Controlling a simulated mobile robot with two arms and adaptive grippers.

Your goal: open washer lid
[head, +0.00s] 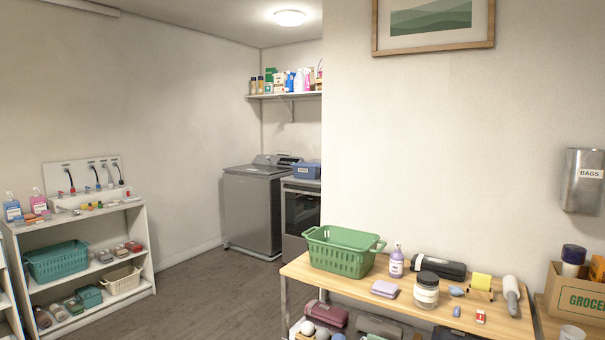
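The topload washer (252,208) is a grey box in the far corner, left of a front-door appliance. Its dark lid (258,169) lies flat on top and looks closed. The raised control panel (277,160) stands at its back. The washer is well away from me across the floor. Neither of my grippers shows in the head view.
A wooden table (495,323) with a green basket (342,251) and several small items stands in front on the right. A white wall edge partly hides the corner. White shelves (140,223) stand left. The grey floor (190,290) between is clear.

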